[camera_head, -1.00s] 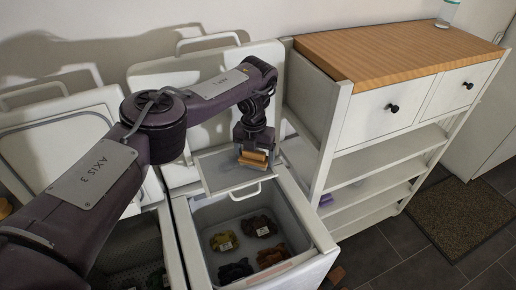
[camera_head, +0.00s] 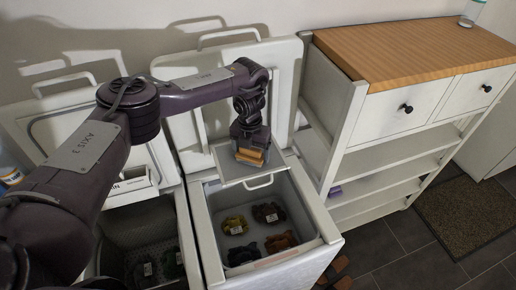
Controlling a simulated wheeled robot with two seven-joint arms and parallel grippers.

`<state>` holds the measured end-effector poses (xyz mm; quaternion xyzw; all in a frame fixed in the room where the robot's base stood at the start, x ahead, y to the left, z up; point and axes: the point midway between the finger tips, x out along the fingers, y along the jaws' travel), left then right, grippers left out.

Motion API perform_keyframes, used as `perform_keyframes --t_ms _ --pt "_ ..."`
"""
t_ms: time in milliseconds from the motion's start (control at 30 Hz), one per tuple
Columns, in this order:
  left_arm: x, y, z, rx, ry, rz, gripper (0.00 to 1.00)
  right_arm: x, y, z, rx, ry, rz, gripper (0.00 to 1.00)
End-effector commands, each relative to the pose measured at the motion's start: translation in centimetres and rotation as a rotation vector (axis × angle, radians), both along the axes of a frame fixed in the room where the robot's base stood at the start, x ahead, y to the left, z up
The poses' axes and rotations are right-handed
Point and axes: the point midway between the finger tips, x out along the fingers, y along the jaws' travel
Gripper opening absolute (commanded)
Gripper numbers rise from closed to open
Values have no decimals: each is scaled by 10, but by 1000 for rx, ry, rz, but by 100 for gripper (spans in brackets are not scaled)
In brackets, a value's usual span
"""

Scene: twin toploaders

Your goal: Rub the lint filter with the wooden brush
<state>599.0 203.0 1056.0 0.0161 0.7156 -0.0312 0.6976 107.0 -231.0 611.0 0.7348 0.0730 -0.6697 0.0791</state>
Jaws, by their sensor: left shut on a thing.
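My left gripper (camera_head: 250,148) comes down from above and is shut on the wooden brush (camera_head: 250,156), a small light-brown block under its fingers. The lint filter (camera_head: 228,168) is a flat, pale grey screen with a white loop handle at its front. It lies at the back of the right toploader's (camera_head: 206,238) opening, below the raised lid. My right gripper is not in view.
Several coloured bundles (camera_head: 235,225) lie in the right tub. The left toploader (camera_head: 190,232) also stands open, with a white box (camera_head: 130,186) at its back. A bottle (camera_head: 11,175) shows at the left edge. A wood-topped cabinet (camera_head: 415,50) stands close on the right.

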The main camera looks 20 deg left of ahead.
Motion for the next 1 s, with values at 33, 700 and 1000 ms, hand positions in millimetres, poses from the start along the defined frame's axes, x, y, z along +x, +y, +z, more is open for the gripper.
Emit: perform_keyframes --t_ms 33,700,1000 --pt "-2 3 -2 1 4 1 63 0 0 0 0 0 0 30" --pt "-25 33 2 1 1 1 63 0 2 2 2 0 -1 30" --pt "-38 51 0 0 2 2 63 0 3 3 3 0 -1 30"
